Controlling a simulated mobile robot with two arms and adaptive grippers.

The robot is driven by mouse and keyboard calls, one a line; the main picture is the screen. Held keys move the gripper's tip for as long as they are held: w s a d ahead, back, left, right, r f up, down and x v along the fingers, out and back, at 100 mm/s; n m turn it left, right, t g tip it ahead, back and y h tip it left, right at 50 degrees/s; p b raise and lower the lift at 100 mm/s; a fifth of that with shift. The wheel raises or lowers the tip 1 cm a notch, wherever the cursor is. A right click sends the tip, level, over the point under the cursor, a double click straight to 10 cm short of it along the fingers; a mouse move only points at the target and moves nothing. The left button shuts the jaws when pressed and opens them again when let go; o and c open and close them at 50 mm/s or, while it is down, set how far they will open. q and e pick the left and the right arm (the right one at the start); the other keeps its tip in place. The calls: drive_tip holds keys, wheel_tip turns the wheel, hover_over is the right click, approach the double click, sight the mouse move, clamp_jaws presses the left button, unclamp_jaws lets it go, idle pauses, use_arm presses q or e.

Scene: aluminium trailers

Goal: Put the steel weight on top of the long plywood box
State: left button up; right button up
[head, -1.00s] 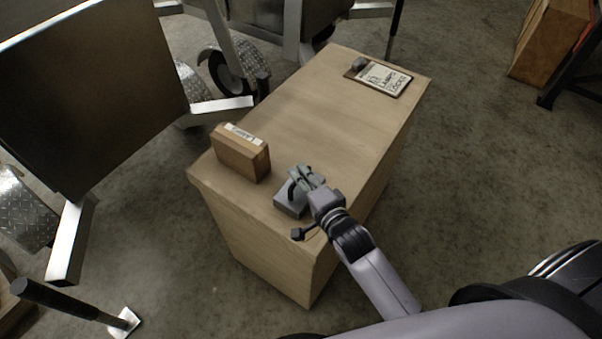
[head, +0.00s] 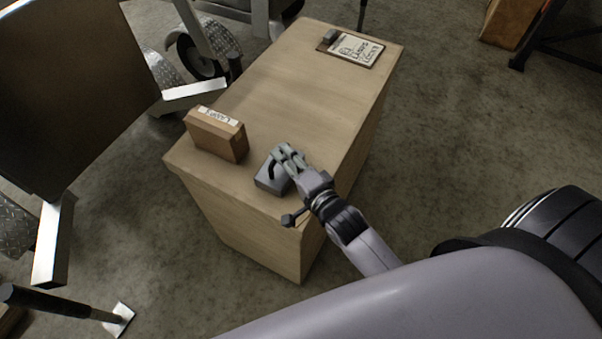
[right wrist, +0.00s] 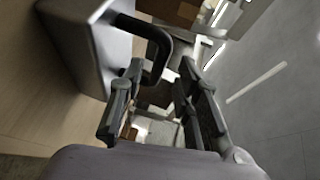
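The steel weight (head: 268,183) is a grey block with a black loop handle, standing on a large pale plywood box-shaped bench (head: 300,95). The weight also shows in the right wrist view (right wrist: 82,40), its handle reaching toward the space between my fingers. My right gripper (head: 284,154) is at the handle, fingers apart; it also shows in the right wrist view (right wrist: 165,100). I cannot tell whether it touches the handle. A smaller long brown box (head: 214,139) with a white label stands left of the weight. I cannot tell for sure which box the task means. My left gripper is out of view.
A clipboard (head: 355,48) with a dark object on it lies at the bench's far end. The bench's middle is clear. Metal trailers (head: 70,90) stand at the left and back. A brown crate (head: 508,22) is at the upper right. Grey floor surrounds the bench.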

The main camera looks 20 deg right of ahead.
drive_tip(key=v, duration=0.9)
drive_tip(key=shift+s, duration=0.1)
